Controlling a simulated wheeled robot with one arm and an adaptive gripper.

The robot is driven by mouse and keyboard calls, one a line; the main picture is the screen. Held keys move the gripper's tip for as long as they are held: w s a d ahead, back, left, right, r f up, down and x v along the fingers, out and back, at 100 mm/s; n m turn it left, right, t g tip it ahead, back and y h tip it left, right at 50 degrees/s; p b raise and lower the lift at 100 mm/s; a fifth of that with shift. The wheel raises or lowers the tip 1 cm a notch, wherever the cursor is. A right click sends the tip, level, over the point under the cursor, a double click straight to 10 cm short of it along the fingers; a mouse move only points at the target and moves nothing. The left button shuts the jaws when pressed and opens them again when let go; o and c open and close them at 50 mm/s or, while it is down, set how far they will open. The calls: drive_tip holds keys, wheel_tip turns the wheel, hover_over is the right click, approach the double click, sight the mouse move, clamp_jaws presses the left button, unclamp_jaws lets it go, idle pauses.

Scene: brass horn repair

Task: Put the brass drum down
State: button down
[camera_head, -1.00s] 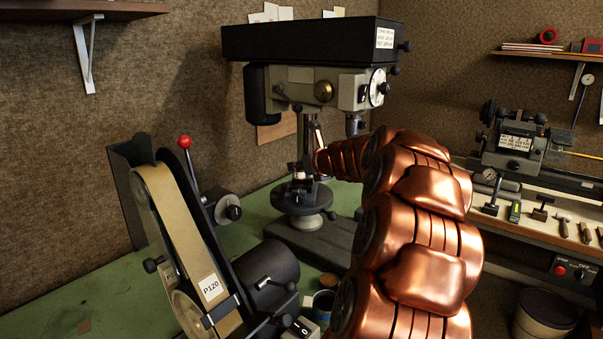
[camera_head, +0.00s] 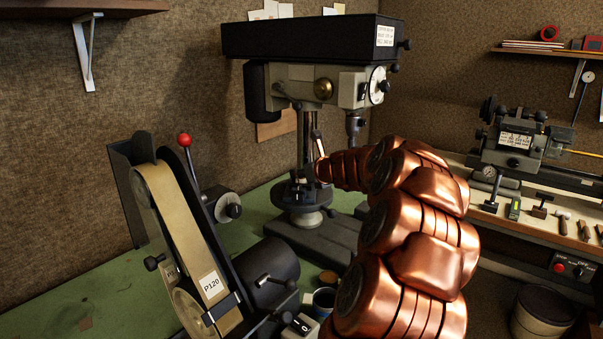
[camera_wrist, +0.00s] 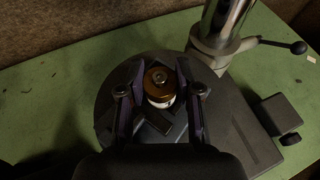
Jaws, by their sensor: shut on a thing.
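The brass drum (camera_wrist: 159,84) shows in the wrist view as a small round brass piece with a central knob and a pale band on its side. My gripper (camera_wrist: 161,73) is shut on it, one dark finger on each side. Below it is the round dark table (camera_wrist: 107,108) of the drill press. I cannot tell whether the drum's underside touches that table. In the head view my gripper (camera_head: 302,182) is small and dark, just over the round table (camera_head: 303,197); the drum is too small and shaded to make out there.
The drill press (camera_head: 315,40) rises above my gripper, with its column (camera_wrist: 222,22) and a lever (camera_wrist: 297,47) close by. A belt sander (camera_head: 185,230) stands at the left front on the green bench (camera_head: 90,300). A lathe (camera_head: 520,145) stands at the right.

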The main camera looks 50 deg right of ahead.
drive_tip(key=shift+f, duration=0.2)
drive_tip(key=c, duration=0.8)
unclamp_jaws()
drive_tip(key=shift+r, duration=0.1)
drive_tip(key=shift+r, duration=0.15)
drive_tip(key=b+v, duration=0.1)
drive_tip(key=v, duration=1.1)
drive_tip(key=shift+a+b, duration=0.1)
drive_tip(key=shift+b, duration=0.3)
